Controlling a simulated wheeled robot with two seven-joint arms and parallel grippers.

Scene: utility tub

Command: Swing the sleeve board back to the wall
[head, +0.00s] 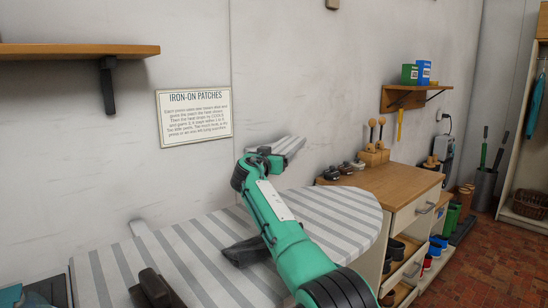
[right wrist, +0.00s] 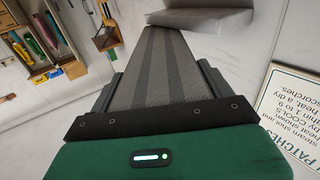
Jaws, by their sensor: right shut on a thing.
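The sleeve board (head: 288,147) is a small, narrow, grey-striped board. It sticks out near the wall above the far side of the large striped ironing board (head: 335,212). My right gripper (head: 266,155) is at the sleeve board's left end and is shut on it. The fingers partly hide that end, and the exact grip is hard to see. In the right wrist view a pale grey piece, apparently the sleeve board (right wrist: 205,18), shows beyond the fingertips of my right gripper (right wrist: 152,30). My left gripper is not in view.
A dark grey item (head: 245,251) and a dark brown object (head: 155,289) are on the ironing board. A wooden shelf (head: 80,50) and a sign (head: 194,117) are on the wall. A wooden cabinet (head: 400,182) stands at the right. Red floor (head: 488,255) is free beyond it.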

